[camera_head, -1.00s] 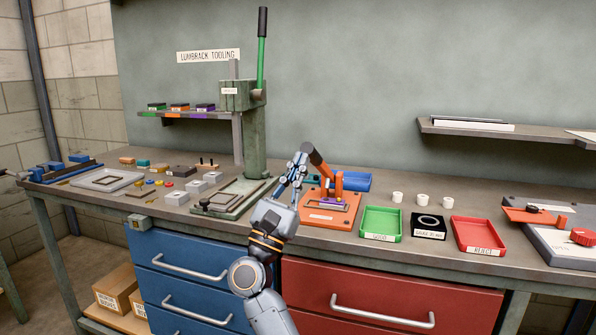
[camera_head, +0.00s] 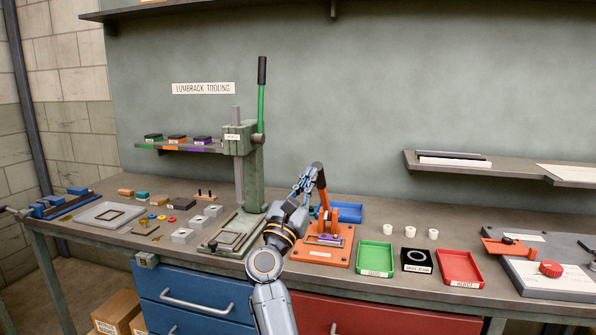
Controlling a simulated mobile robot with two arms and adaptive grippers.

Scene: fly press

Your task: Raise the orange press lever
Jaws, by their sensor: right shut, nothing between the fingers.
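The orange press (camera_head: 327,252) stands on the bench with a small purple-topped piece on its base. Its orange lever (camera_head: 323,200) has a dark grip at the top and stands nearly upright, leaning slightly to the left. My right gripper (camera_head: 309,177) is at the lever's upper left side, close to the dark grip. It is shut with nothing between its fingers. Whether it touches the lever cannot be told. My right wrist hides part of the bench left of the press. My left gripper is not in view.
A green press with a tall upright lever (camera_head: 261,100) stands to the left.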

